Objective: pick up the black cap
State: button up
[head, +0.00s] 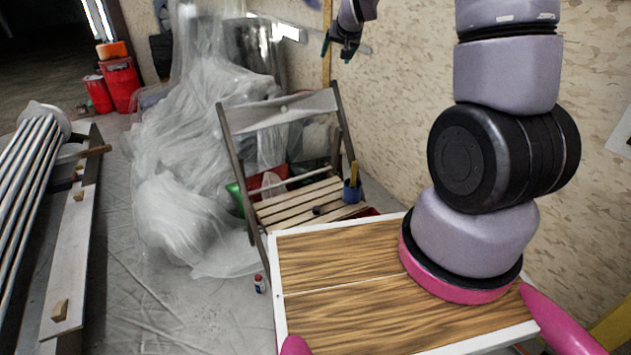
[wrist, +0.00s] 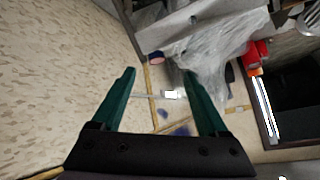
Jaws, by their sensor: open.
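A small dark object (head: 317,210), which looks like the black cap, lies on the slatted seat of the folding chair (head: 282,112). It is too small to make out its shape. I cannot pick out the cap in the wrist view. My gripper (head: 337,50) is high at the top of the head view, above and beyond the chair and well apart from the seat. In the wrist view its two green fingers (wrist: 160,72) are spread wide, with nothing held between them.
A blue cup (head: 351,191) with a yellow handle in it stands at the seat's right edge. Plastic sheeting (head: 205,140) heaps behind and left of the chair. A patterned wall (head: 405,110) bounds the right. A small bottle (head: 259,284) stands on the floor.

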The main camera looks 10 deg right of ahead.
jog(key=w+f, duration=0.3)
jog(key=f, duration=0.4)
jog(key=w+f, duration=0.3)
jog(key=f, duration=0.5)
jog(key=n+t+y, duration=0.1)
jog(key=n+t, duration=0.2)
jog(key=n, duration=0.2)
send_near(317, 208)
jog(key=shift+s+d+r, duration=0.15)
jog(key=shift+s+r, duration=0.05)
jog(key=shift+r, duration=0.3)
jog(key=shift+s+d+r, duration=0.1)
jog(key=shift+s+r, duration=0.1)
jog(key=shift+r, duration=0.3)
jog(key=shift+w+f, duration=0.1)
jog(key=shift+f, duration=0.3)
jog(key=x, duration=0.4)
jog(key=shift+w+a+f, duration=0.1)
jog(key=shift+w+f, duration=0.05)
jog(key=shift+w, duration=0.05)
jog(key=shift+f+x, duration=0.2)
jog(key=shift+x, duration=1.2)
jog(key=shift+f+x, duration=0.15)
jog(key=shift+x, duration=1.2)
jog(key=shift+s+a, duration=0.1)
jog(key=shift+s, duration=0.1)
grip_shut()
